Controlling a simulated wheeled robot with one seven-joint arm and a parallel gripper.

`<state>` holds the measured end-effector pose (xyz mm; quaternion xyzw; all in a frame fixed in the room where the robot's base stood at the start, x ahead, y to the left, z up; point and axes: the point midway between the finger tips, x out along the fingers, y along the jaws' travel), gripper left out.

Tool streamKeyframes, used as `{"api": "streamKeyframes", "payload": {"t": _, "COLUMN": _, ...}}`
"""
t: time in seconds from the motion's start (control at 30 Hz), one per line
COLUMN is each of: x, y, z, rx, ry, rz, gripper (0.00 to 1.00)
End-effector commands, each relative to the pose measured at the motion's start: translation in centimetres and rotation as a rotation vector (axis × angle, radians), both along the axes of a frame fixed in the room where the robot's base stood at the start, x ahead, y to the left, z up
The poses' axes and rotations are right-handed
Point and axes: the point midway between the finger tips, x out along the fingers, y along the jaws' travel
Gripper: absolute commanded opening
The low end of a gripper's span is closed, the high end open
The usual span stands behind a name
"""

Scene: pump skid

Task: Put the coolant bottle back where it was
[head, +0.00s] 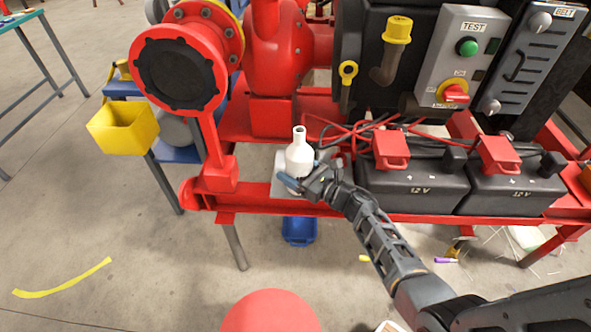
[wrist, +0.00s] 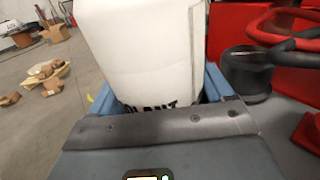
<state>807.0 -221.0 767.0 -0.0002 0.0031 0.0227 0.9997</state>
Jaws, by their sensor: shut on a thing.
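The coolant bottle (head: 299,158) is white with a narrow neck and stands upright over a grey plate (head: 283,187) on the red skid frame. My gripper (head: 306,182) is shut on its lower body, coming from the right. In the wrist view the white bottle (wrist: 145,50) fills the space between the blue fingers, and part of its dark lettering shows just above the gripper's edge. I cannot tell whether the bottle's base touches the plate; the gripper hides part of it.
Two black 12 V batteries (head: 412,188) with red clamps and cables stand right of the bottle. A red flanged pipe (head: 180,70) rises at the left. A yellow bin (head: 122,128) is farther left. A blue container (head: 299,230) is below the frame. The control box (head: 462,55) is above right.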

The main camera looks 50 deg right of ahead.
Motion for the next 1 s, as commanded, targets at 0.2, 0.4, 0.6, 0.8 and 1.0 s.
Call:
{"api": "streamKeyframes", "payload": {"t": 0.2, "x": 0.0, "y": 0.0, "z": -0.3, "rx": 0.0, "ry": 0.0, "rz": 0.0, "gripper": 0.88}}
{"api": "streamKeyframes", "payload": {"t": 0.4, "x": 0.0, "y": 0.0, "z": -0.3, "rx": 0.0, "ry": 0.0, "rz": 0.0, "gripper": 1.0}}
{"api": "streamKeyframes", "payload": {"t": 0.6, "x": 0.0, "y": 0.0, "z": -0.1, "rx": 0.0, "ry": 0.0, "rz": 0.0, "gripper": 1.0}}
{"api": "streamKeyframes", "payload": {"t": 0.8, "x": -2.0, "y": -0.1, "z": -0.1, "rx": 0.002, "ry": 0.0, "rz": -0.004, "gripper": 1.0}}
{"api": "streamKeyframes", "payload": {"t": 1.0, "x": -6.3, "y": -0.2, "z": -0.2, "rx": 0.001, "ry": 0.0, "rz": -0.003, "gripper": 1.0}}
